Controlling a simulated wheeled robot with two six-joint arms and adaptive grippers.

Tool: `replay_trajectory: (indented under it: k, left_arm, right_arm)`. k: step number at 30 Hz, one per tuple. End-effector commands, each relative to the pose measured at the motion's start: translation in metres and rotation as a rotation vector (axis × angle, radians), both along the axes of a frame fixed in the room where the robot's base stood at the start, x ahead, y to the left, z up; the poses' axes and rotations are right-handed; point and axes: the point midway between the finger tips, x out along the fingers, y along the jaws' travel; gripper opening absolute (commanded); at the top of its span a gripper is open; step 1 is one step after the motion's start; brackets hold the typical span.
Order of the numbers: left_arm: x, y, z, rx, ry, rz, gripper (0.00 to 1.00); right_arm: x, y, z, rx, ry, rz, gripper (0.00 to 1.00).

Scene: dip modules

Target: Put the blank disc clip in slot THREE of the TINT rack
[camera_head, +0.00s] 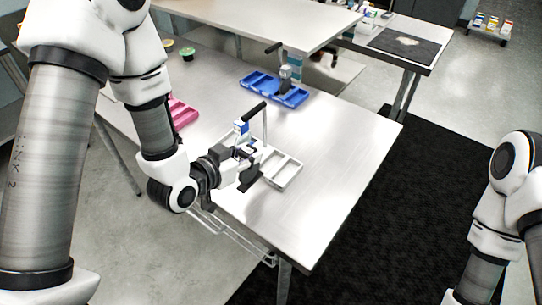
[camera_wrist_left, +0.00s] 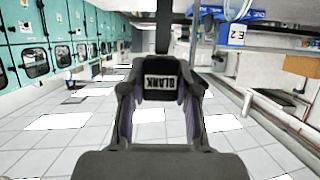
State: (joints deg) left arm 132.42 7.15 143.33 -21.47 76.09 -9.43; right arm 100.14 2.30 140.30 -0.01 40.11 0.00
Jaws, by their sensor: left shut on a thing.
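My left gripper (camera_head: 247,165) is over the white compartment rack (camera_head: 291,180) on the near table. A dark upright part shows above the clip. In the head view I cannot clearly tell the clip from the dark fingers. The white rack's right compartments look empty; my gripper hides the others. I cannot read a TINT label or slot numbers. My right gripper is out of view.
A blue-and-white box (camera_head: 241,128) stands close beside my left gripper. A grey post with a black bar (camera_head: 254,111) rises behind it. A blue rack (camera_head: 259,83) holding grey items is farther back, and a pink rack (camera_head: 183,112) is left. The table's right side is clear.

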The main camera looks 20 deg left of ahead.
Motion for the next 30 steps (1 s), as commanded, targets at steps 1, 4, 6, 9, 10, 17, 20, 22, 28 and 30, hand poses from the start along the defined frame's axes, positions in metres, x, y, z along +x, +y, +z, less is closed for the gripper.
replay_trajectory:
  k: [1, 4, 6, 9, 10, 17, 20, 22, 28, 30]
  left_arm:
    - [0.013, -0.003, 0.0, 0.006, -0.004, -0.005, 0.0]
    - [0.036, -0.008, 0.003, 0.005, -0.002, -0.002, 0.0]
    - [0.053, -0.013, 0.003, 0.004, -0.003, -0.004, 0.0]
    - [0.075, -0.018, -0.001, 0.003, -0.001, -0.003, 0.0]
    - [0.08, -0.019, -0.001, 0.003, 0.0, -0.002, 0.0]
    - [0.1, -0.023, -0.019, 0.001, 0.007, -0.001, 0.0]
    - [0.1, -0.023, -0.035, 0.001, 0.004, -0.001, 0.0]
    - [0.1, -0.023, -0.042, 0.002, 0.003, 0.0, 0.0]
    - [0.1, -0.023, -0.043, 0.002, 0.0, -0.001, 0.0]
    - [0.1, -0.023, -0.046, 0.002, 0.0, -0.001, 0.0]
  right_arm:
    - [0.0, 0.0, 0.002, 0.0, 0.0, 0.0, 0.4]
    - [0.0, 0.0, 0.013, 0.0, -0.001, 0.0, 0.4]
    - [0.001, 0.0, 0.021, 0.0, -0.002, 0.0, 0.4]
    - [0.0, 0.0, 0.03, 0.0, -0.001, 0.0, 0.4]
    - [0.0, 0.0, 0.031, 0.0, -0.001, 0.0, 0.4]
    - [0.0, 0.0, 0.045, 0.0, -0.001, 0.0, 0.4]
    - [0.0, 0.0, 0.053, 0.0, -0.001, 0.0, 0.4]
    - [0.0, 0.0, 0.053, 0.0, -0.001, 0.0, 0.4]
    - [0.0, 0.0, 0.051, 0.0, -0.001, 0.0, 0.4]
    - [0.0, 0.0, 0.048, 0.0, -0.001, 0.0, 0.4]
